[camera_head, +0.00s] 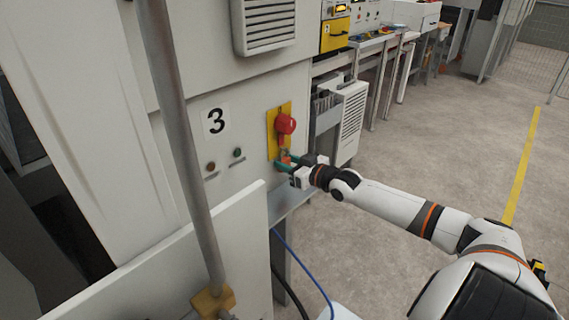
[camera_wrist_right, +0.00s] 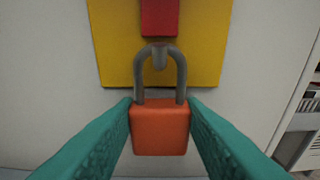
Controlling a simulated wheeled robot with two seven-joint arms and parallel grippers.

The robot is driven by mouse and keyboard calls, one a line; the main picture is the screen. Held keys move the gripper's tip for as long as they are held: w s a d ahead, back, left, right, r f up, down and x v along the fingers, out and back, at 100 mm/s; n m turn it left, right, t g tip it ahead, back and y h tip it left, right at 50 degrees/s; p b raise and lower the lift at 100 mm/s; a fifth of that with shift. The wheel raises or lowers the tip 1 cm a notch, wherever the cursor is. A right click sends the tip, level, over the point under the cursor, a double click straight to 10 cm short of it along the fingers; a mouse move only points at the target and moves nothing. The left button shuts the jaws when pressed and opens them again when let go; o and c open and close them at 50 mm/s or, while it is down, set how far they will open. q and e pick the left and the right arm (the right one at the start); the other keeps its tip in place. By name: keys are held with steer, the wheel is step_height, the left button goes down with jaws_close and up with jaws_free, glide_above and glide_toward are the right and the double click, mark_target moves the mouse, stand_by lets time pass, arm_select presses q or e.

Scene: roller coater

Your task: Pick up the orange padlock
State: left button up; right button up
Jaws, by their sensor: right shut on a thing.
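The orange padlock (camera_wrist_right: 160,128) hangs below a yellow plate, its grey shackle upright. In the head view the padlock (camera_head: 286,157) is small and partly covered by my right gripper (camera_head: 283,163). The right gripper's green fingers (camera_wrist_right: 160,125) are shut on the padlock's body, one on each side. The shackle loops up around a grey peg under a red part (camera_wrist_right: 159,17) on the yellow plate (camera_wrist_right: 213,60). The red knob (camera_head: 286,124) of this switch sits above the padlock in the head view. My left gripper is not in view.
A grey vertical pole (camera_head: 180,120) stands at the left. Open grey floor (camera_head: 430,150) lies to the right.

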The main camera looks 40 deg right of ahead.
steer(key=shift+r, duration=0.1)
steer(key=shift+r+b, duration=0.3)
steer(key=shift+r, duration=0.25)
steer(key=shift+s, duration=0.25)
steer(key=s+d, duration=0.1)
steer(key=s, duration=1.6)
steer(key=shift+s+d+p, duration=0.2)
steer(key=shift+d+p, duration=0.05)
steer(key=shift+p, duration=0.15)
steer(key=shift+r, duration=0.1)
